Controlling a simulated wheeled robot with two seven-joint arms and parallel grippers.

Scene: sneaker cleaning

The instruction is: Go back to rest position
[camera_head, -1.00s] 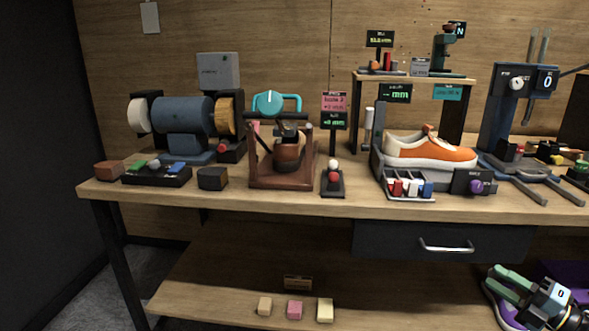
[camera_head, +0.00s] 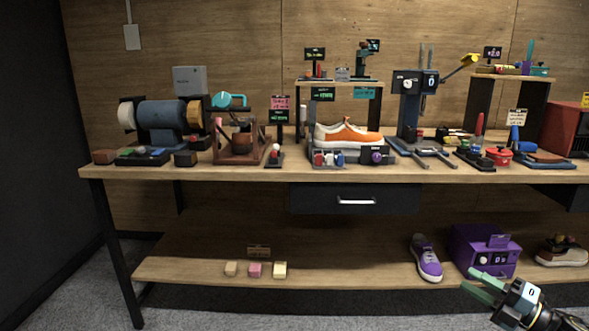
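My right gripper (camera_head: 481,288) shows at the lower right, in front of the lower shelf. Its two green fingers are spread apart with nothing between them. My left gripper is not in view. An orange and white sneaker (camera_head: 347,135) sits on a grey stand (camera_head: 378,157) on the workbench (camera_head: 240,174). A purple sneaker (camera_head: 427,258) stands on the lower shelf (camera_head: 190,270), left of my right gripper and apart from it.
A purple box (camera_head: 484,250) and another shoe (camera_head: 561,251) are on the lower shelf at right. A bench grinder (camera_head: 162,121), a blue press (camera_head: 408,105) and several small tools crowd the workbench top. Grey floor (camera_head: 230,312) is free in front.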

